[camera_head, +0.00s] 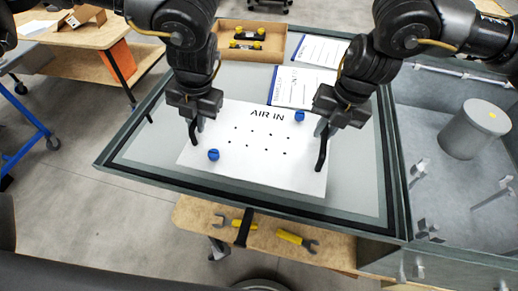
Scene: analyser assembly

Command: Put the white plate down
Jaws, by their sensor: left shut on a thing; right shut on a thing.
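The white plate (246,168) is a flat rectangle with "AIR IN" lettering, several small dark holes and two blue knobs (213,155) on it. It lies over the grey glass-like top of the framed table; I cannot tell whether it touches that surface. The second blue knob (299,116) is near the right gripper. The fingertips' contact with the plate is partly hidden.
An open cardboard box (222,49) with yellow-and-black parts stands at the back. White sheets with blue edges (300,86) lie behind the plate. A grey cylinder (474,128) stands in the bay at right. Wrenches (297,240) lie on the lower wooden shelf. The tabletop left of the plate is clear.

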